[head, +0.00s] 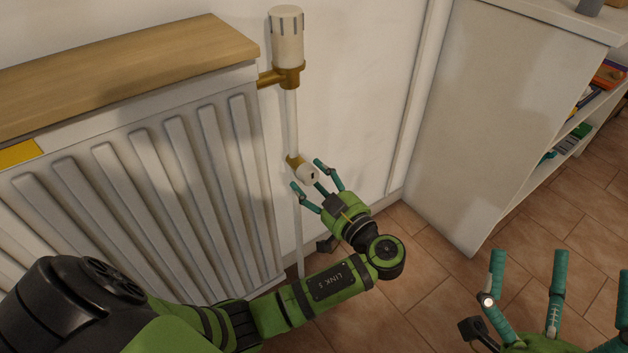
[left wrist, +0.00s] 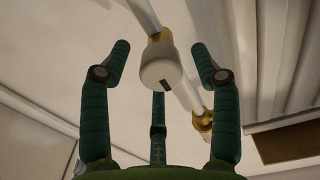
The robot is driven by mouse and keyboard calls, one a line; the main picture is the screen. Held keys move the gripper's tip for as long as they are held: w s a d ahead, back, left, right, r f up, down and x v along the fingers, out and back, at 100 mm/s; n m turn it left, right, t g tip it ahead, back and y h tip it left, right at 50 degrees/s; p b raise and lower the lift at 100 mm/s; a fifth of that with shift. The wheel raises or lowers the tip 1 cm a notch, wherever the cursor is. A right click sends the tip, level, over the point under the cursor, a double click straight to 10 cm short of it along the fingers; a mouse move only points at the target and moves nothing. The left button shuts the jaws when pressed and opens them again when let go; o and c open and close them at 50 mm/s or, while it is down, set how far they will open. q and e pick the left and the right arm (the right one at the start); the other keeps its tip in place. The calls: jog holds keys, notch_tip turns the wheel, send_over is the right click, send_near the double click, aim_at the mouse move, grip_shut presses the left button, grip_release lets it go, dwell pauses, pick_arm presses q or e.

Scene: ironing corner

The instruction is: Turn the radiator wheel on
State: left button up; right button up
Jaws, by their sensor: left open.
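A small white wheel (head: 308,175) with a dark mark sits on a brass fitting on the vertical pipe, right of the radiator (head: 150,170). In the left wrist view the wheel (left wrist: 160,68) lies between the two side fingers, with gaps on both sides. My left gripper (head: 307,174) is open around the front of the wheel, and its third finger is below it. A larger white ribbed cylinder (head: 287,38) stands on a brass valve higher up the pipe. My right gripper (head: 540,264) is open and empty at the lower right.
A wooden shelf (head: 130,70) tops the radiator. A white cabinet (head: 480,110) with books on its shelves stands to the right. The vertical pipe (head: 291,125) runs close to the wall. Tiled floor (head: 425,255) lies bare between the arms.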

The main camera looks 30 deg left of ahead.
pick_arm(q)
jog(key=shift+w+a, duration=0.2)
jog(key=shift+a, duration=0.25)
jog(key=c, duration=1.1)
